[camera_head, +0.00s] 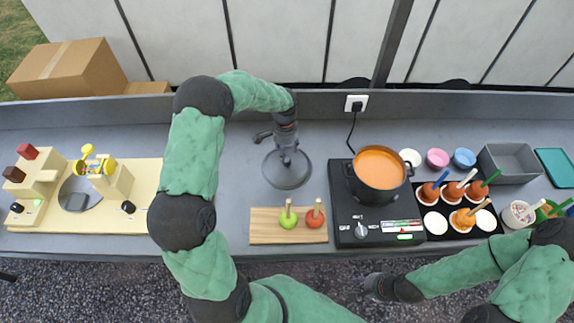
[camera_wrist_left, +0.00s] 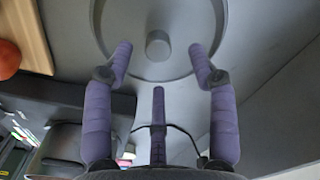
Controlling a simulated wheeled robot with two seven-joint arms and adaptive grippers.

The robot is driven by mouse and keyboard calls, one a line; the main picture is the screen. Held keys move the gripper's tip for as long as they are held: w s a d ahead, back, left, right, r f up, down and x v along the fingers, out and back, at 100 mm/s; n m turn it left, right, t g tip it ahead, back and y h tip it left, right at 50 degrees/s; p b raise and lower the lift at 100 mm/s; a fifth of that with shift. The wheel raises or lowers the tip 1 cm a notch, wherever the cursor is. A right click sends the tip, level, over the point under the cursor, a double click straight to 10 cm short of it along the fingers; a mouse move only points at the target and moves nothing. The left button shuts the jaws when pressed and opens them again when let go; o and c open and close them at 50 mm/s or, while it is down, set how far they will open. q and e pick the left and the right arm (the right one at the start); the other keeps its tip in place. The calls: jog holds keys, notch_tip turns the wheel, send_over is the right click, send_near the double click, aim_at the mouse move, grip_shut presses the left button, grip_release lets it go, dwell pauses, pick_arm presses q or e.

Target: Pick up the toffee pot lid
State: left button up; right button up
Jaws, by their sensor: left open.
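The toffee pot lid (camera_head: 287,180) is a grey round disc with a central knob, lying flat on the grey counter left of the pot. In the left wrist view the lid (camera_wrist_left: 185,65) and its knob show ahead, between the fingertips. My left gripper (camera_head: 286,155) is open and empty, just above the lid; its purple fingers (camera_wrist_left: 160,60) are spread on either side of the knob, and contact cannot be told. The uncovered toffee pot (camera_head: 380,190), full of orange toffee, stands on the black hob. My right gripper (camera_head: 372,286) is low, in front of the counter, its fingers unclear.
A wooden board (camera_head: 265,228) with a green and a red apple on sticks lies in front of the lid. The black hob (camera_head: 345,212) is to its right, with a tray of dipped apples beyond. A cream machine (camera_head: 110,180) stands at left.

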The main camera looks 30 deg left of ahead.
aim_at(287, 159)
pick_arm(q)
jog(key=f, duration=0.5)
jog(key=shift+w+d, duration=0.2)
jog(key=shift+d, duration=0.05)
jog(key=shift+r, duration=0.1)
grip_shut()
jog(key=shift+r, duration=0.15)
